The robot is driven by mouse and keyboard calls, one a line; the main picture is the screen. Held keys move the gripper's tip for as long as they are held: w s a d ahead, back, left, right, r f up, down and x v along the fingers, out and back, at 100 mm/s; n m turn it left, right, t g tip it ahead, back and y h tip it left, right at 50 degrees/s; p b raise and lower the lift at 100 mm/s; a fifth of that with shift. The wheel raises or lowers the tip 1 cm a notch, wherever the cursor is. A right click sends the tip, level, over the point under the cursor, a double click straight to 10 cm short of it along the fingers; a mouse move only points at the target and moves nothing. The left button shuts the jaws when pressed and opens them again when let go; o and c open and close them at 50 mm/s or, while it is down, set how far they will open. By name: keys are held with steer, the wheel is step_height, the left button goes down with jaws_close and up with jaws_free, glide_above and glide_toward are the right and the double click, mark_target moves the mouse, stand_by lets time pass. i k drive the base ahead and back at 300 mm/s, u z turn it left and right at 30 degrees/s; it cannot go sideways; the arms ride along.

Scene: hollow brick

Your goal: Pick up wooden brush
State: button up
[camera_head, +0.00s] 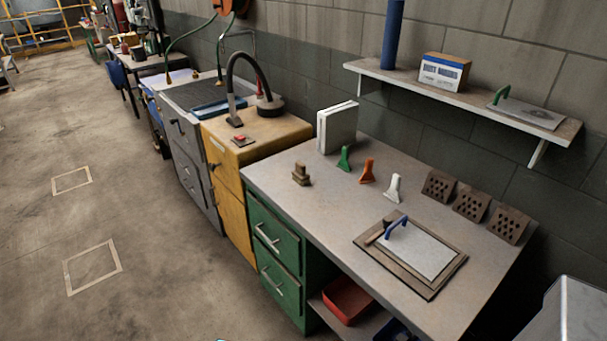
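A small brown wooden piece (301,175) stands on the grey workbench (300,205), towards its left front edge. It has a wide lower part and a narrower top, and it may be the wooden brush; its bristles cannot be made out. Another small brown piece (374,237) lies at the left edge of the board with the blue-handled plate. It is too small to tell what it is.
A white box (337,128) stands near the wall. Perforated bricks (471,205) line the back right. A wall shelf (465,95) overhangs the bench's rear.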

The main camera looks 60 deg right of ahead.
mark_target(300, 176)
steer(key=u, duration=0.05)
steer(key=i, duration=1)
steer(key=z, duration=0.05)
